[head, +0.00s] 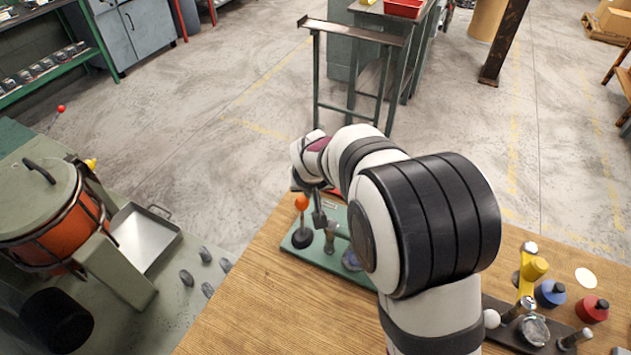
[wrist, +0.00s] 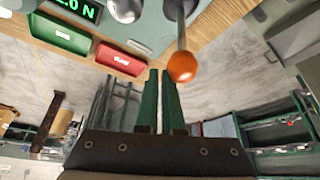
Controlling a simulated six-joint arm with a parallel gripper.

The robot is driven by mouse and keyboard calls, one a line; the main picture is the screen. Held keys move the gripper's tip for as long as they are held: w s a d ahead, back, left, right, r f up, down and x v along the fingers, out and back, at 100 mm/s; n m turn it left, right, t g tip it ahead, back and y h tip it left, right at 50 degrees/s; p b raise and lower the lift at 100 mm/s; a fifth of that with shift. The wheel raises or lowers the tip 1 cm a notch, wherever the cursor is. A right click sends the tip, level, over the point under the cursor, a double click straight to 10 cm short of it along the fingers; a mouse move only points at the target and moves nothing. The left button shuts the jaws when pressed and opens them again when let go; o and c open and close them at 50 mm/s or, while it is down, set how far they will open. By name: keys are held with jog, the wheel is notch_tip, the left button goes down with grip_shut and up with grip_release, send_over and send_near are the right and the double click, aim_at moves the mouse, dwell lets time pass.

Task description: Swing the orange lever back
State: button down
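The orange ball knob (head: 301,202) tops the lever on the green base plate (head: 327,257) at the far edge of the wooden bench. In the wrist view the orange knob (wrist: 182,67) hangs from its grey rod, just beside and above the fingertips in the picture. My gripper (wrist: 160,72) has two green fingers close together, with only a thin slit between them and nothing held. In the head view my gripper (head: 319,217) is a small dark shape just right of the knob. I cannot tell whether it touches the lever. My arm hides part of the base plate.
A green bin (wrist: 60,34) and a red bin (wrist: 119,59) show near a numeric display in the wrist view. A yellow part (head: 535,268), a blue knob (head: 550,293) and a red knob (head: 593,309) stand at the bench's right. Bare wood (head: 265,310) lies front left.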

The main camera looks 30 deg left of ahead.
aim_at(301, 205)
jog(key=shift+s+d+f, duration=0.2)
jog(key=shift+f, duration=0.2)
jog(key=shift+s+a+r, duration=0.2)
jog(key=shift+s+r, duration=0.3)
jog(key=shift+s, duration=0.35)
jog(key=shift+s, duration=0.35)
jog(key=shift+s+a+r, duration=0.1)
jog(key=shift+s, duration=0.55)
